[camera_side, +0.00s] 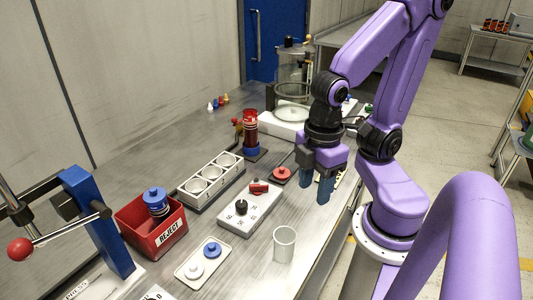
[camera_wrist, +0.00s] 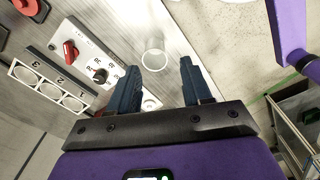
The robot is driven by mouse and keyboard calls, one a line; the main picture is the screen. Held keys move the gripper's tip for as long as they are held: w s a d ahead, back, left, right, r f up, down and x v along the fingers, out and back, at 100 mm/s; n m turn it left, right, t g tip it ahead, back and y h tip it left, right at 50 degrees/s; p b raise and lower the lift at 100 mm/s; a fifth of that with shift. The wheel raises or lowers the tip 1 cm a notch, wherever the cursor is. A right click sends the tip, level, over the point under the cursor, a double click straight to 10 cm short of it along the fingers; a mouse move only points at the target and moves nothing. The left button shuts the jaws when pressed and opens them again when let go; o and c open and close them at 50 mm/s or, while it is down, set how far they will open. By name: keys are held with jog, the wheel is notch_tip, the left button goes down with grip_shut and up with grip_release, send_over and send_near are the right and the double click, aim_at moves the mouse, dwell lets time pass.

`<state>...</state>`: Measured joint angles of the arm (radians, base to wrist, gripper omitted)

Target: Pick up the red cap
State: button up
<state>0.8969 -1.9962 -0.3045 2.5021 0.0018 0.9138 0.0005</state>
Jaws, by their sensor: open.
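The red cap (camera_side: 282,173) is a flat disc with a small raised knob, lying on a dark spot of the grey bench, just right of the switch box. In the wrist view, a red round piece on a dark square base (camera_wrist: 28,8), apparently the same cap, is cut by the top left corner. My gripper (camera_side: 324,188) hangs with fingers down to the right of the cap, apart from it. In the wrist view its two blue fingers (camera_wrist: 160,78) are spread with nothing held between them.
The switch box (camera_side: 248,208) with a red switch and black knob is left of the cap. A three-hole block (camera_side: 212,180), red reject bin (camera_side: 170,240), tray with blue and white caps (camera_side: 186,279) and clear cup (camera_side: 284,243) stand nearby.

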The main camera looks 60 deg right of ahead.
jog(key=m+h, duration=0.2)
jog(key=m, duration=2.9)
send_over(282, 168)
jog(key=a, duration=0.2)
jog(key=f, duration=0.5)
jog(key=d+f, duration=0.1)
jog(key=f, duration=1.1)
jog(key=shift+d+f, duration=0.25)
jog(key=shift+d, duration=0.15)
grip_shut()
